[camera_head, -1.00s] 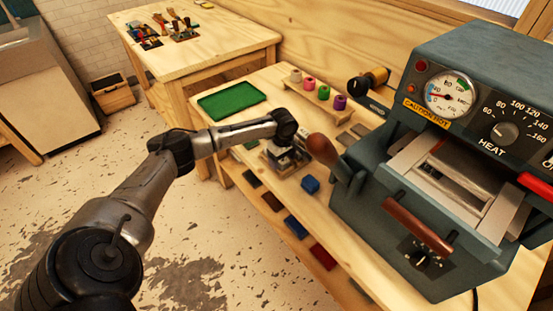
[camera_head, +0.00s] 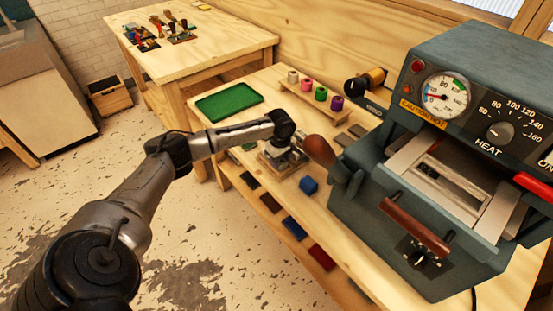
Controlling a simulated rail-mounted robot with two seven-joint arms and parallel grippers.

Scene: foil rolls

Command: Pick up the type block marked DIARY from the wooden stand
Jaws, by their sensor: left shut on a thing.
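The wooden stand (camera_head: 268,165) sits on the near workbench, left of the grey press. My left gripper (camera_head: 286,156) points down over the stand, at its top. It is shut on a small block, which I take to be a type block; the gripper and wrist largely hide it. No DIARY lettering is readable at this size. I cannot tell whether the held block is clear of the stand. My right gripper is out of view.
A blue block (camera_head: 308,185) lies in front of the stand. A green tray (camera_head: 229,101) and a rack of coloured rolls (camera_head: 316,101) are behind.

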